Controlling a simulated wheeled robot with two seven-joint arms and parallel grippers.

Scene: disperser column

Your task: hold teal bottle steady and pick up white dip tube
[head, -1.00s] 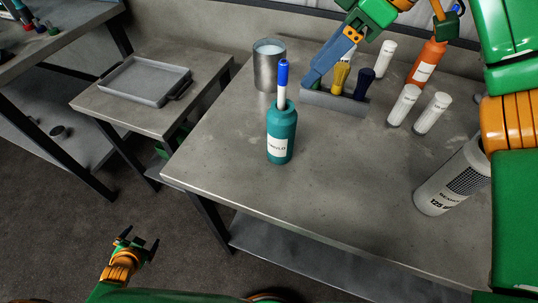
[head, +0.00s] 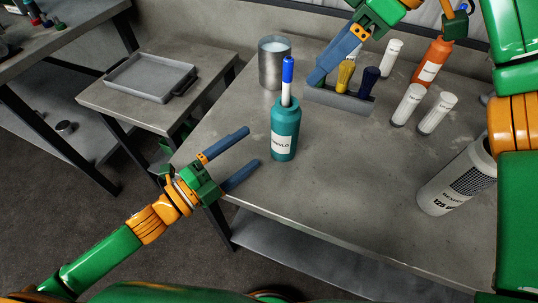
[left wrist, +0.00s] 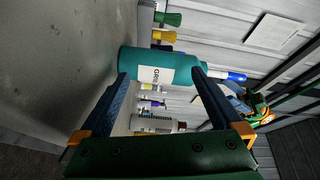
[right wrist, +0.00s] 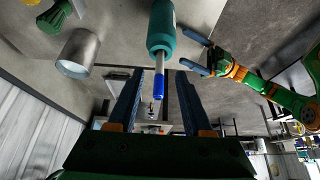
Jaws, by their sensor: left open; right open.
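The teal bottle (head: 285,142) stands upright on the table with a white label. The white dip tube (head: 286,93) stands in its neck, topped by a blue end (head: 288,70); its lower part is hidden inside. My left gripper (head: 253,147) is open, level, just left of the bottle. In the left wrist view the bottle (left wrist: 160,67) shows between and beyond its fingertips. My right gripper (right wrist: 160,72) is open, and its wrist view shows the tube's blue end (right wrist: 159,90) between the fingers. In the head view one blue finger (head: 335,55) shows behind and right of the tube.
A metal cup (head: 274,65) stands behind the bottle. A grey rack (head: 340,103) with yellow and dark blue items is behind right. White bottles (head: 407,105), an orange bottle (head: 431,65) and a large white cylinder (head: 455,183) stand right. The table front is clear.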

